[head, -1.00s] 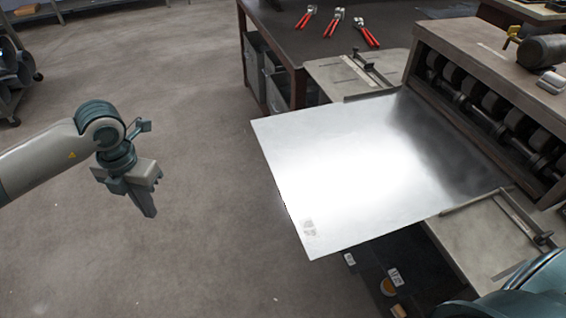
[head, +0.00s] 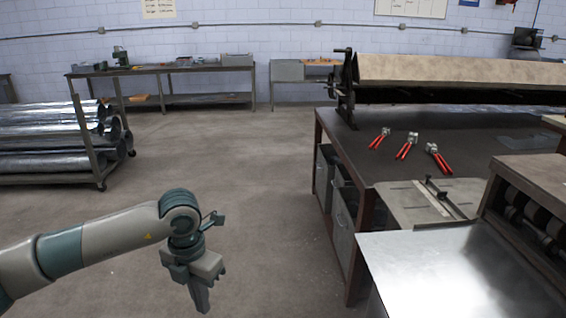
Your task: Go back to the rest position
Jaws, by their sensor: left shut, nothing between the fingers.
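My left gripper (head: 201,297) hangs at the lower left of the head view, fingers pointing down, shut and empty over bare floor. It is well to the left of the metal sheet (head: 440,270) and apart from it. The shiny flat sheet lies at the lower right on the roller machine (head: 535,205), and its near part is cut off by the picture's edge. My right gripper is not in the head view.
A dark workbench (head: 460,150) with several red-handled snips (head: 405,146) and a long brake machine (head: 450,72) stands at the right. A rack of metal ducts (head: 45,140) stands at the left. Open floor (head: 235,150) lies between. Another bench (head: 165,72) lines the back wall.

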